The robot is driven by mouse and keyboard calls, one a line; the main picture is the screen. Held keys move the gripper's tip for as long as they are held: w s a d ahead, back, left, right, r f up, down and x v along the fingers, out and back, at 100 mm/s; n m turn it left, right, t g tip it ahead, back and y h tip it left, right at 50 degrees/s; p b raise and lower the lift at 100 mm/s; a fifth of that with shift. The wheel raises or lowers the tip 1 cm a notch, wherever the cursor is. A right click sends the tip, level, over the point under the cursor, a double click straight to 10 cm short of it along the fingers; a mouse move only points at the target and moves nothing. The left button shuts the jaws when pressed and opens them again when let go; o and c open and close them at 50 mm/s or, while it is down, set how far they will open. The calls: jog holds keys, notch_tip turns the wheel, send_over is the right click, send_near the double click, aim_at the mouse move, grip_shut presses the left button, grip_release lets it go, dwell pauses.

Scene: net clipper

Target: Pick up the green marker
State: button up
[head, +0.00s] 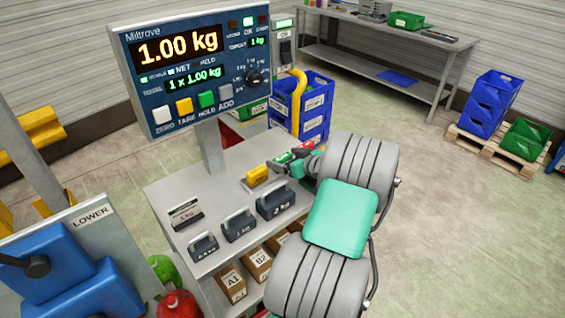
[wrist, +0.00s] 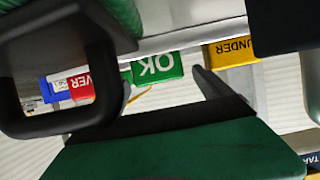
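The green marker (wrist: 157,67), labelled OK, stands in the wrist view between the yellow and red markers. In the head view the green marker (head: 283,158) shows as a small patch beside my gripper (head: 296,167), partly hidden by it. I cannot tell how far the tips are from the marker.
The yellow UNDER marker (wrist: 232,50) and red OVER marker (wrist: 80,87) flank it closely. Weights with handles, including the 2 kg one (head: 275,203), stand in front on the grey bench (head: 165,190). The scale display (head: 195,70) rises on a post behind.

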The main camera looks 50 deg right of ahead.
jog(key=c, duration=1.3)
jog(key=shift+c, duration=0.6)
jog(key=shift+r, duration=0.1)
